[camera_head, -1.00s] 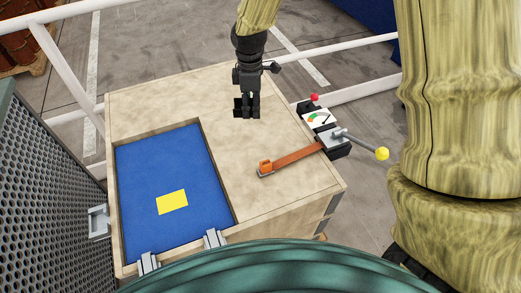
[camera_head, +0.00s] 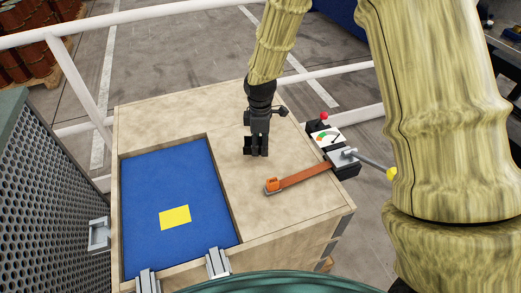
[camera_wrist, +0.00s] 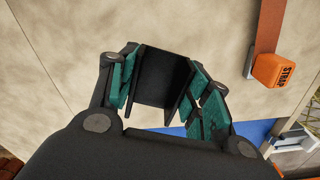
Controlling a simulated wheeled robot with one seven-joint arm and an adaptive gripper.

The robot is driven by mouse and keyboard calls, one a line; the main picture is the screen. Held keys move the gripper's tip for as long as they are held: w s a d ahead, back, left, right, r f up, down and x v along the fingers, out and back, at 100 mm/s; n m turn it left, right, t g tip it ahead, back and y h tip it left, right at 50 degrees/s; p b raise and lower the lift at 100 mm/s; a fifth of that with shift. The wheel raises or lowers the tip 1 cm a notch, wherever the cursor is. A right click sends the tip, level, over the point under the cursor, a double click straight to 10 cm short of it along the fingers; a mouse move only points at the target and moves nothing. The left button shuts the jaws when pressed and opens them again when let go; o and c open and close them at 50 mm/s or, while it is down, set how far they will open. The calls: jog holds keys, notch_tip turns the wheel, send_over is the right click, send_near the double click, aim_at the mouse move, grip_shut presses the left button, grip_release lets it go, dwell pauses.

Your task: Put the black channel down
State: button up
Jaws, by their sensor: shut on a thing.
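My gripper (camera_head: 259,132) points down over the bare wooden top of the box, right of the blue recess. It is shut on the black channel (camera_wrist: 162,78), a dark U-shaped piece between the teal finger pads in the wrist view. The channel also shows as a small dark piece (camera_head: 250,150) at the fingertips in the head view. I cannot tell whether its lower end touches the wood. The blue recess floor (camera_head: 150,185) has a yellow square (camera_head: 175,217) on it, with nothing on top.
An orange strap (camera_head: 305,175) with its buckle (camera_head: 272,185) lies on the wood to the right. Beyond it is a gauge unit (camera_head: 325,138) with a lever. Metal clips (camera_head: 218,263) sit on the near edge. White rails run behind the box.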

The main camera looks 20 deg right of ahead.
aim_at(260, 150)
jog(key=shift+f, duration=1.8)
jog(key=shift+f, duration=0.1)
jog(key=o, duration=1)
notch_tip(260, 150, up, 12)
jog(key=b, duration=0.1)
